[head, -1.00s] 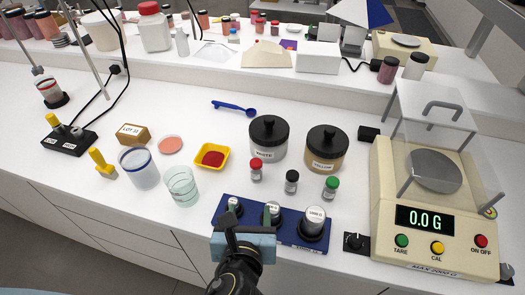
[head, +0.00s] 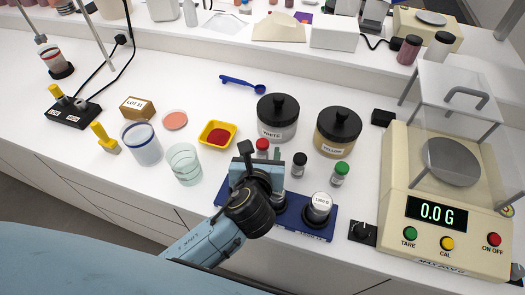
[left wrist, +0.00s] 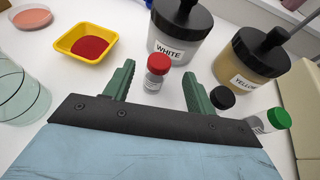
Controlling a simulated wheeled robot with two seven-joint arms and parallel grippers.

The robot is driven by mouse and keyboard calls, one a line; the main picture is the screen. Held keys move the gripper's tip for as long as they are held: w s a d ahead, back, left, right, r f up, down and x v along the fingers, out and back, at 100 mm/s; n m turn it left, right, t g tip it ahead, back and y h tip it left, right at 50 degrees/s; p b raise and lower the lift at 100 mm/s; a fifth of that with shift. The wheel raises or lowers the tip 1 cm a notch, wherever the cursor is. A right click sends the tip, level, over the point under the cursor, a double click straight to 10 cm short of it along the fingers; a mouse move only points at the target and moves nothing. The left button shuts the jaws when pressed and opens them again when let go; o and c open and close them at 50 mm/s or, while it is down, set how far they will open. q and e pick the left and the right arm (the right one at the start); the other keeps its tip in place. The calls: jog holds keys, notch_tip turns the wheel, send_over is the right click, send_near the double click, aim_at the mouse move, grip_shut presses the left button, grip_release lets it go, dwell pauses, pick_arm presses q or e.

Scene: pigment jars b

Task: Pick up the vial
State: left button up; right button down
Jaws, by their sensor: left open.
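Three small glass vials stand in a row on the white bench: one with a red cap (head: 262,146), one with a black cap (head: 299,165) and one with a green cap (head: 340,174). My left gripper (head: 260,160) is open at the red-capped vial and partly hides it in the head view. In the left wrist view the red-capped vial (left wrist: 156,74) shows between the two green fingers, apart from both. The black-capped vial (left wrist: 222,98) and green-capped vial (left wrist: 270,120) are to the right, the black one beside the right finger. My right gripper is not in view.
White (head: 277,120) and yellow (head: 337,133) pigment jars stand close behind the vials. A blue weight block (head: 290,222) is in front, under my left arm. A yellow tray of red powder (head: 217,134) and a glass beaker (head: 184,165) are left; a balance (head: 445,212) is right.

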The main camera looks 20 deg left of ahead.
aim_at(262, 145)
pick_arm(q)
jog(key=x, duration=0.3)
jog(key=shift+w+a, duration=0.1)
jog(key=shift+w, duration=0.15)
jog(key=shift+c, duration=0.2)
jog(key=c, duration=1)
jog(key=shift+c, duration=0.2)
